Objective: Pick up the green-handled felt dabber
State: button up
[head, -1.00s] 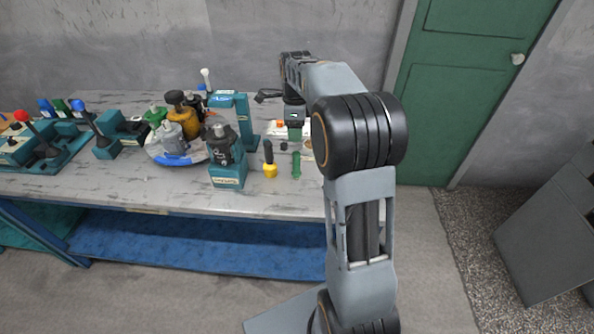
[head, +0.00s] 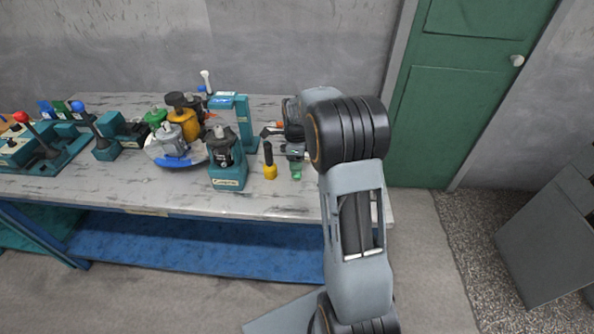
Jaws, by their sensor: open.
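The green-handled felt dabber (head: 296,172) stands on the bench near its front right part, with only its lower green part showing. My gripper (head: 294,155) is above it, around or just over its upper end. The jaws are open. My wrist and arm hide much of the space behind it, and I cannot tell whether the fingers touch the dabber.
A yellow-based tool with a black handle (head: 269,168) stands just left of the dabber. A teal fixture (head: 228,175) holding a dark motor stands further left. A round tray (head: 176,162) carries several motors. Lever boxes (head: 35,150) fill the far left. The front bench edge is clear.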

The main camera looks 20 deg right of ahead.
jog(key=shift+f, duration=0.25)
jog(key=shift+c, duration=0.4)
jog(key=c, duration=0.9)
jog(key=shift+c, duration=0.2)
jog(key=shift+r, duration=0.2)
